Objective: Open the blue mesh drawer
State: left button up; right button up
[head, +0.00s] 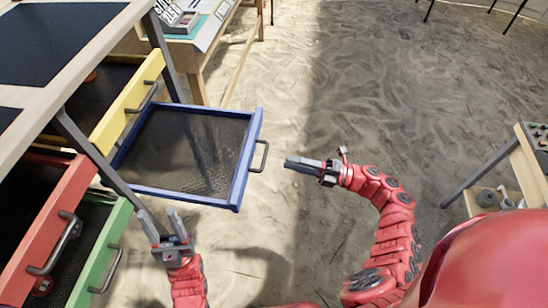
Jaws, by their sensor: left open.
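The blue mesh drawer (237,175) is pulled well out from the shelf unit, its dark mesh floor showing. Its grey handle (265,157) is on the right side, facing my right gripper. My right gripper (287,162) is just right of the handle, apart from it, pointing left at it. Its fingers look close together, but I cannot tell whether they are shut. My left gripper (158,217) is below the drawer's lower left side in the picture, its two fingers spread and nothing between them.
The yellow drawer (128,103), red drawer (48,232) and green drawer (102,254) are also pulled out of the unit. A grey leg (95,160) slants between them. A table (207,48) stands behind; a shelf (500,165) is at right. The floor between is clear.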

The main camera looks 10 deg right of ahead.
jog(key=b+v, duration=0.4)
jog(key=v, duration=0.4)
jog(key=shift+d+b, duration=0.35)
jog(key=shift+b, duration=0.05)
jog(key=shift+s, duration=0.1)
